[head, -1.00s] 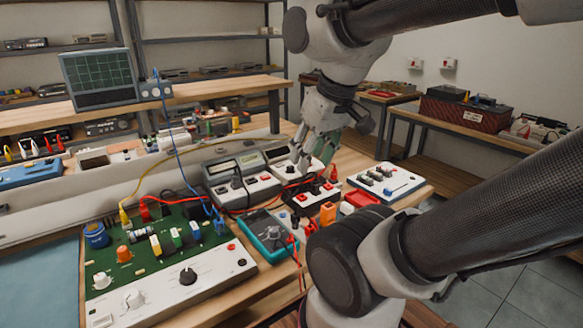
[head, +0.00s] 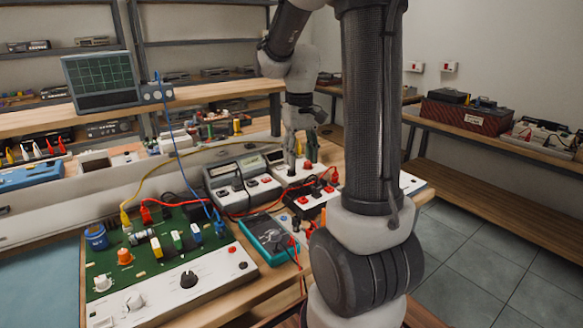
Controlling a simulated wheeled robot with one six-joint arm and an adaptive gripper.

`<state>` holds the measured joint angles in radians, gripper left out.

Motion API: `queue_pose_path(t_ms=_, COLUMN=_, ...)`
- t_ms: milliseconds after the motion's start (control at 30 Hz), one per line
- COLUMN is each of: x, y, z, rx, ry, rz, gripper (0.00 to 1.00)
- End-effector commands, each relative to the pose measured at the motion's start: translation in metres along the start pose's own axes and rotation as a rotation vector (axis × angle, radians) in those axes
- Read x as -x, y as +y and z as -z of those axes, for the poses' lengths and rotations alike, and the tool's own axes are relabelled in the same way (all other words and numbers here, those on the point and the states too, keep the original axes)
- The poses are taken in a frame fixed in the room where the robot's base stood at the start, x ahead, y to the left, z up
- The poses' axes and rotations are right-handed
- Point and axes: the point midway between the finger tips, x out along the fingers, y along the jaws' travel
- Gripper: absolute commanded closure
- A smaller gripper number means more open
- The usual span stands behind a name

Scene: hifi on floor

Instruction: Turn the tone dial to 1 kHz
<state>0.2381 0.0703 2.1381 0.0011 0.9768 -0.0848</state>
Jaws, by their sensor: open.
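A black pointer knob (head: 188,279) sits on the white front panel (head: 218,276) of the green circuit board, with small scale marks around it. It looks like the tone dial, but its lettering is too small to read. Two white knobs stand to its left, one at the board's left edge (head: 103,283) and one on the panel (head: 134,300). My gripper (head: 298,165) is open and points down over a white box (head: 285,178) at the back of the bench, far from the black knob. Its fingertips are small, and I cannot tell whether they touch the box.
A teal multimeter (head: 270,238) lies right of the board. Grey metered boxes (head: 224,180) stand behind it. Red, blue (head: 178,150) and yellow cables cross above the bench. My arm hides the bench's right part. An oscilloscope (head: 100,78) stands on the back shelf.

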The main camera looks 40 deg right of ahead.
Motion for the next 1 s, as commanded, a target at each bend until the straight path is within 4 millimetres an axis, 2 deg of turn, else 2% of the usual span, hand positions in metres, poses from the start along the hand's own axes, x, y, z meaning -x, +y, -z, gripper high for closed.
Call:
queue_pose_path(t_ms=33, x=-0.015, y=0.011, z=0.024, rx=0.004, ry=-0.027, rz=0.004, gripper=0.52)
queue_pose_path(t_ms=100, x=-0.033, y=0.024, z=0.057, rx=0.023, ry=-0.047, rz=0.008, gripper=0.52)
queue_pose_path(t_ms=300, x=-0.075, y=0.058, z=0.137, rx=0.121, ry=-0.053, rz=0.016, gripper=0.52)
queue_pose_path(t_ms=367, x=-0.077, y=0.063, z=0.163, rx=0.172, ry=-0.029, rz=0.011, gripper=0.52)
queue_pose_path(t_ms=400, x=-0.069, y=0.065, z=0.178, rx=0.209, ry=0.000, rz=0.003, gripper=0.52)
queue_pose_path(t_ms=467, x=-0.051, y=0.068, z=0.195, rx=0.268, ry=0.045, rz=-0.011, gripper=0.52)
queue_pose_path(t_ms=667, x=-0.061, y=0.068, z=0.194, rx=0.353, ry=0.041, rz=-0.012, gripper=0.52)
queue_pose_path(t_ms=1000, x=-0.115, y=0.068, z=0.196, rx=0.351, ry=0.040, rz=-0.011, gripper=0.52)
